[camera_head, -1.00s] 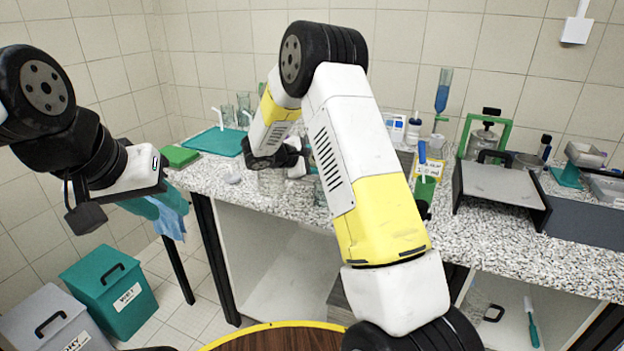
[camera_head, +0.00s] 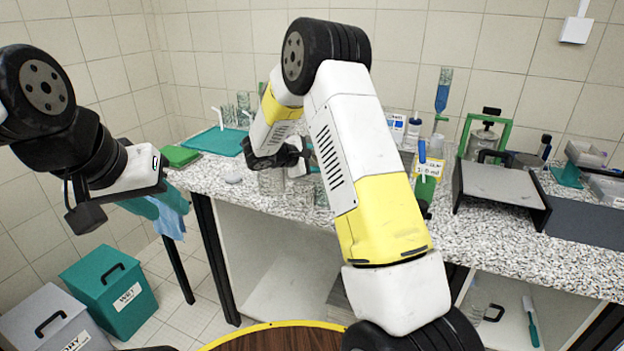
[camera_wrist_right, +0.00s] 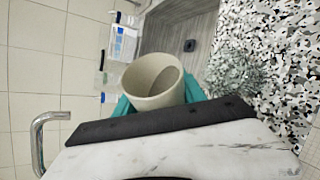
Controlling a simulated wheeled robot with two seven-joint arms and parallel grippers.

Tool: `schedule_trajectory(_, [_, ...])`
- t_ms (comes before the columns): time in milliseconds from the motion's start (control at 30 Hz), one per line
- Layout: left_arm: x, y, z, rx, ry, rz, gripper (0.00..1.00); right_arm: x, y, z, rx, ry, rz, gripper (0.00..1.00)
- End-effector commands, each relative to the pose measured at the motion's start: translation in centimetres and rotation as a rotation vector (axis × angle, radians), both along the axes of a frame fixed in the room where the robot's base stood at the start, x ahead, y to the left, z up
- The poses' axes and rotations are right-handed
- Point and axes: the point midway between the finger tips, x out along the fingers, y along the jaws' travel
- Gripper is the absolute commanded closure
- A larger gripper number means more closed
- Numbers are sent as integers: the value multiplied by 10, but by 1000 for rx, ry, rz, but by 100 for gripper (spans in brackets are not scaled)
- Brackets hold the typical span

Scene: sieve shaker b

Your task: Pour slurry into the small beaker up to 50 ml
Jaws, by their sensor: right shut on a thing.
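My right gripper (camera_wrist_right: 158,98) is shut on a beige cup (camera_wrist_right: 152,78), with its teal fingers either side of it. The cup's round mouth and a darker grey inside show in the right wrist view. I cannot tell how full it is. A clear glass beaker (camera_wrist_right: 236,76) stands on the speckled counter beside the cup in that view. Glassware also shows by the right wrist in the head view (camera_head: 271,181); its marks and level cannot be read. My left gripper (camera_head: 140,207) hangs at the left, away from the counter, its teal fingers partly hidden behind its palm.
The speckled counter (camera_head: 480,225) holds a teal tray (camera_head: 214,141), a green block (camera_head: 180,156), a metal pot in a green frame (camera_head: 485,140) and a grey-topped device (camera_head: 497,183). Bins (camera_head: 108,290) stand on the floor at left. My right arm hides the counter's middle.

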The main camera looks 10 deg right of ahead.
Motion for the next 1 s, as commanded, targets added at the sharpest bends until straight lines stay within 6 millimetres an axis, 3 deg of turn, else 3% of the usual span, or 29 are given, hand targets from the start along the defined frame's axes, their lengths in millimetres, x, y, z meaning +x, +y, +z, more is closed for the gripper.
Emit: schedule_trajectory(1000, [0,0,0,0,0,0,64,1,1,4,26,-55,0,100])
